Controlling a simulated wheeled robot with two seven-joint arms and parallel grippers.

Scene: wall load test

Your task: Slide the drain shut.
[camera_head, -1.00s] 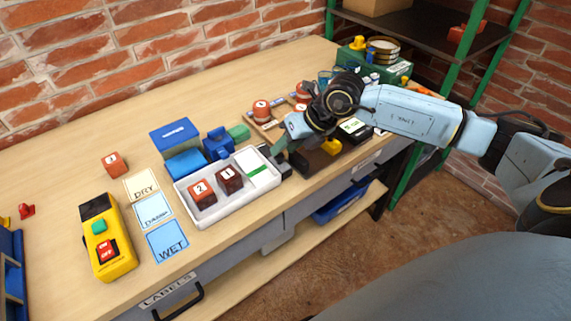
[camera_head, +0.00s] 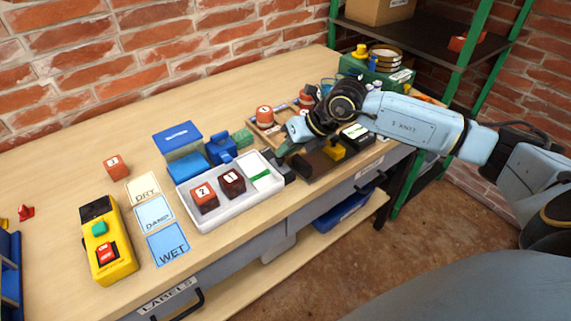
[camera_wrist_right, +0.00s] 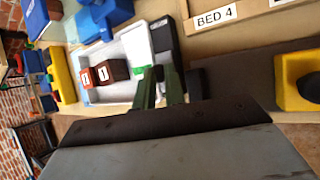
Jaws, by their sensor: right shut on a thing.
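The white tray (camera_head: 213,217) lies near the bench's front edge. A dark drain piece (camera_head: 276,163) sits at that end, and also shows in the right wrist view (camera_wrist_right: 162,38). My right gripper (camera_head: 285,152) is low at this end, shut on the drain piece; its fingers (camera_wrist_right: 161,88) hide the exact grip. My left gripper is out of view.
A blue box (camera_head: 178,137) and blue parts stand behind the tray. WET, DAMP and DRY cards (camera_head: 154,214) and a yellow switch box (camera_head: 106,240) lie left. A dark mat with a yellow part (camera_head: 334,152) lies right of my gripper. The back left bench is clear.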

